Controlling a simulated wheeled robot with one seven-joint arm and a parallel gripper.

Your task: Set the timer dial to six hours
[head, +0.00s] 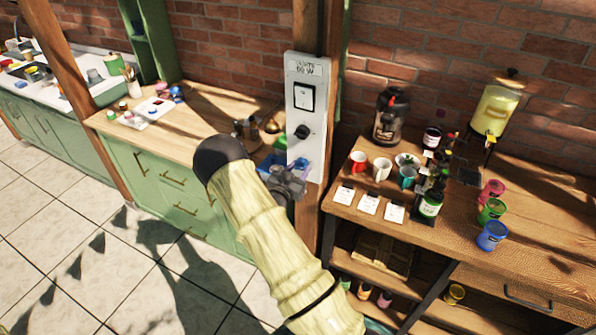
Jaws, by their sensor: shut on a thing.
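A white wall panel (306,160) is fixed to the wooden post. It has a label at the top, a dark-framed switch (304,97) below that, and a round black dial (302,131) lower down. I cannot read the dial's setting. My gripper (288,184), dark grey, is in front of the panel's lower end, below the visible dial in the picture. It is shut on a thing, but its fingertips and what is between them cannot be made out. The gripper hides part of the panel's bottom. My pale arm comes up from the lower middle.
A green cabinet (150,185) with a wooden top stands left of the post, with small items and a blue object on it. Right of the post, a wooden bench (540,240) holds mugs, cards, a bottle, coloured cups and a yellow drink dispenser (495,108). Tiled floor is clear at lower left.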

